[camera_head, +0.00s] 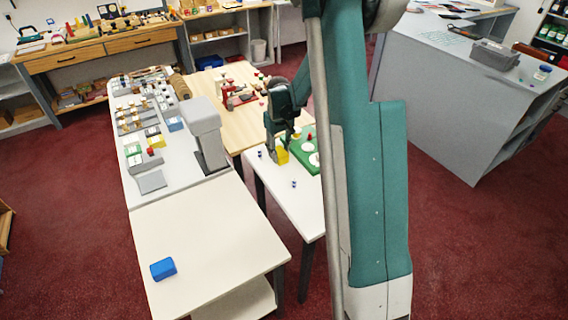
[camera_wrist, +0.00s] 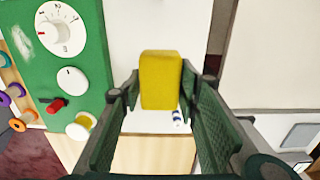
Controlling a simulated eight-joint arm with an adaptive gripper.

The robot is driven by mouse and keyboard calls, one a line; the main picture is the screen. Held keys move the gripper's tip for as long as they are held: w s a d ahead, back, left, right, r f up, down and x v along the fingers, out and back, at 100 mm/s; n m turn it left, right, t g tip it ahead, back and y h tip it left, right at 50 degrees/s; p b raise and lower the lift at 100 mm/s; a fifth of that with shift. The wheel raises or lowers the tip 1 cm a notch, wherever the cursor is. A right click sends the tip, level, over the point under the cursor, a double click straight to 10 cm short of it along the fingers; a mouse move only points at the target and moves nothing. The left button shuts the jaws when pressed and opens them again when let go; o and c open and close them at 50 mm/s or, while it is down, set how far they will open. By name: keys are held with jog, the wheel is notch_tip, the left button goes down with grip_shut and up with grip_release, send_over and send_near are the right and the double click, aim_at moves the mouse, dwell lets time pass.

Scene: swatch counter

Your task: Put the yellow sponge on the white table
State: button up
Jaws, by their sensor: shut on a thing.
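The yellow sponge (camera_wrist: 160,80) is between the two fingers of my gripper (camera_wrist: 160,90) in the wrist view, and the fingers are shut on it. In the head view my gripper (camera_head: 279,146) points down with the sponge (camera_head: 282,157) at its tips, over the far part of a narrow white table (camera_head: 282,198). I cannot tell whether the sponge touches that tabletop. A second, off-white table (camera_head: 205,235) stands at the front left.
A blue block (camera_head: 163,268) lies on the front off-white table. A green panel (camera_wrist: 60,75) with white dials is beside the sponge. Small blue-and-white items (camera_head: 293,183) lie on the narrow table. A grey upright device (camera_head: 207,135) stands behind the front table.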

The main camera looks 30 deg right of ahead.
aim_at(280, 151)
jog(key=shift+f, duration=1.15)
jog(key=shift+f, duration=1.85)
jog(key=shift+f, duration=0.15)
jog(key=o, duration=0.8)
jog(key=shift+c, duration=0.2)
notch_tip(280, 151, up, 12)
jog(key=shift+r, duration=0.2)
